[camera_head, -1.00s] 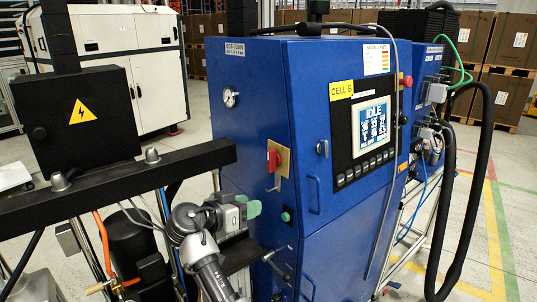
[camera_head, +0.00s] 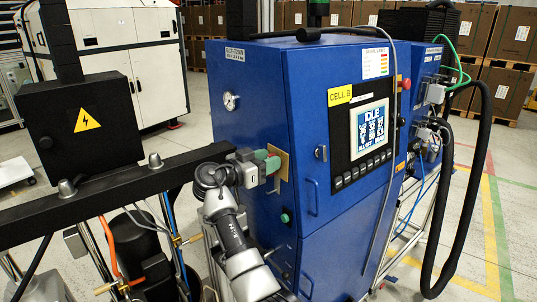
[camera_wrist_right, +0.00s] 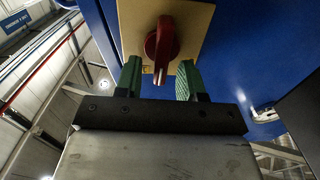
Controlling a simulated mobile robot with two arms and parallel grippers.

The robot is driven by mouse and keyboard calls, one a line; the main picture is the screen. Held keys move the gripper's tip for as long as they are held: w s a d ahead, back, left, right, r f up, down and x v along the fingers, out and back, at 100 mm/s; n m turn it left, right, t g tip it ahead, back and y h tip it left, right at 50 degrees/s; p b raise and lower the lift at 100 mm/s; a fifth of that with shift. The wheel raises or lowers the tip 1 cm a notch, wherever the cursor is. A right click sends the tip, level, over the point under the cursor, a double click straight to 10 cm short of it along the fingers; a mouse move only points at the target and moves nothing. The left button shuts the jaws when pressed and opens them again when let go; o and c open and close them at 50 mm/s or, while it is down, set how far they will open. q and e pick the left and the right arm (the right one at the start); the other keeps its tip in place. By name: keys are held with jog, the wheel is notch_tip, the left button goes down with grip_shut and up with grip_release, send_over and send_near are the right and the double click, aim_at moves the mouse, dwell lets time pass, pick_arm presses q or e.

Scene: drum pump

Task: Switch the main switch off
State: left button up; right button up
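The main switch is a red rotary knob (camera_wrist_right: 162,42) on a yellow plate (camera_head: 284,166) on the left face of the blue machine (camera_head: 258,70). In the right wrist view the knob's handle stands roughly upright. My right gripper (camera_head: 271,163) is at the plate and hides the knob in the head view. In the wrist view its two green fingers (camera_wrist_right: 158,80) are apart, one on each side of the knob's lower end, with gaps to it. Whether the fingertips touch the plate I cannot tell. My left gripper is not in view.
A dark beam (camera_head: 120,190) with a black box (camera_head: 80,128) runs left of the machine, close to my right arm. A gauge (camera_head: 230,101) and a green button (camera_head: 285,217) sit on the machine. The screen (camera_head: 372,128) reads IDLE. A black hose (camera_head: 470,200) hangs at right.

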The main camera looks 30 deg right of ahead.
jog(key=shift+d, duration=0.3)
grip_shut()
